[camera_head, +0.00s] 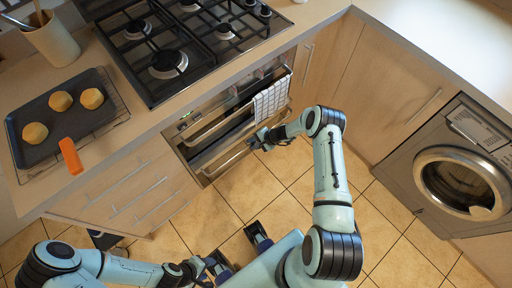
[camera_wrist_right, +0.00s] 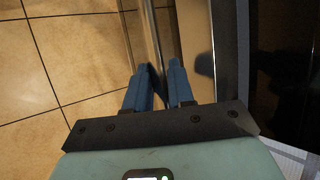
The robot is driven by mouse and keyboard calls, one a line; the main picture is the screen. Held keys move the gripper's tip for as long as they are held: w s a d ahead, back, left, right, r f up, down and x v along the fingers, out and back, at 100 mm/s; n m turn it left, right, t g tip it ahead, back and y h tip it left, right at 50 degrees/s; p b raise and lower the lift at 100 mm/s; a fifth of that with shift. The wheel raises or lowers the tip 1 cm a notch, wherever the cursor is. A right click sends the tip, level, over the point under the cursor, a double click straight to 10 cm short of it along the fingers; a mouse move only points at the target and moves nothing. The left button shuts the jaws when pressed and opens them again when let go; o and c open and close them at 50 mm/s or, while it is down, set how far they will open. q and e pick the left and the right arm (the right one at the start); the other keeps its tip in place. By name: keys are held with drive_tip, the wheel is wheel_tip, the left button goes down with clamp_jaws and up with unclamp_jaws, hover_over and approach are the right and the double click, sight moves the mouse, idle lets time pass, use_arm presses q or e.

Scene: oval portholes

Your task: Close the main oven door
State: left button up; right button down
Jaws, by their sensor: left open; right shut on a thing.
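The oven (camera_head: 184,126) is built in under the hob, in the middle of the head view. Its main door (camera_head: 212,168) appears tilted out at the top, with a dark gap behind it; the exact angle is hard to tell. My right gripper (camera_head: 262,139) is at the right end of the door's handle. In the right wrist view my right gripper (camera_wrist_right: 160,80) is shut on the metal handle bar (camera_wrist_right: 151,35), which runs between its fingers. My left gripper (camera_head: 212,266) is open and empty, low in the head view, away from the oven.
A checked towel (camera_head: 271,97) hangs from the upper rail near my right gripper. A washing machine (camera_head: 455,180) stands at right. The tiled floor before the oven is clear.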

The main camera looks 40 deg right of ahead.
drive_tip(key=shift+w+a, duration=0.1)
drive_tip(key=shift+w, duration=0.1)
drive_tip(key=shift+f, duration=0.1)
drive_tip(key=c, duration=1.2)
unclamp_jaws()
drive_tip(key=shift+c, duration=0.2)
drive_tip(key=v, duration=1.3)
drive_tip(key=shift+r, duration=0.25)
